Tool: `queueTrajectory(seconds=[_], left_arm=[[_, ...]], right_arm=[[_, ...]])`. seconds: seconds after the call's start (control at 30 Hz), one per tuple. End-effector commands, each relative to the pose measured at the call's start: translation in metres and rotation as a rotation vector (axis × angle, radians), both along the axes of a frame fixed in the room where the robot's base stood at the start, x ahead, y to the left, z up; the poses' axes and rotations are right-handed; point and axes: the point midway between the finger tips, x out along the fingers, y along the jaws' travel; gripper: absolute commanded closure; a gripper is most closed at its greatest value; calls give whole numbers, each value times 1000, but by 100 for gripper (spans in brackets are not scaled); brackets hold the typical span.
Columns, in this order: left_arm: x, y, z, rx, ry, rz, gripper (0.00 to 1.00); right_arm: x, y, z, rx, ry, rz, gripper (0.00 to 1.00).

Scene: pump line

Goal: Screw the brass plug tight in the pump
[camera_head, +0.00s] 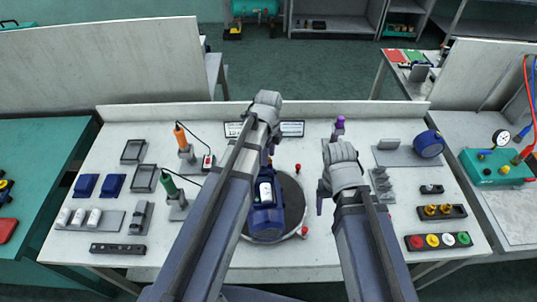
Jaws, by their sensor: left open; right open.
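The blue pump (266,222) lies on a round dark turntable (292,195) in the middle of the bench, partly hidden by my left arm. I cannot make out a brass plug in the pump. Two small brass-coloured pieces (445,210) sit in a black holder at the right; I cannot tell whether they are plugs. My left gripper (271,150) is open over the far end of the pump, mostly hidden behind its own wrist. My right gripper (321,196) is open to the right of the turntable, apart from the pump.
A tray with red, yellow, white and green caps (438,241) lies at the front right. A blue cylinder (429,144) rests on a grey plate at the back right. Orange (181,137) and green (169,183) tools stand at the left. The front edge of the bench is mostly clear.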

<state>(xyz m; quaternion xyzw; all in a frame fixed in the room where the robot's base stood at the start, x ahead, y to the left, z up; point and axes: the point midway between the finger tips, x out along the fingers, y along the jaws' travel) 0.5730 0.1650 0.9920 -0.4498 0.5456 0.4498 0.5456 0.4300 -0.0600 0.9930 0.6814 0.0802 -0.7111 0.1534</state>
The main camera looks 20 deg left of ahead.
Motion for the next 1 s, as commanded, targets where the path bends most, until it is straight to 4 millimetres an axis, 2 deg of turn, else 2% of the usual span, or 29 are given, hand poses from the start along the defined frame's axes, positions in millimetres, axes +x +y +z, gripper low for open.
queueTrajectory(seconds=[0.23,0.6,0.83,1.0], left_arm=[[0,0,0,0,0,234,52],[0,0,0,0,0,276,52],[0,0,0,0,0,493,52],[0,0,0,0,0,568,52]], right_arm=[[0,0,0,0,0,0,26],[0,0,0,0,0,0,26],[0,0,0,0,0,0,26],[0,0,0,0,0,0,26]])
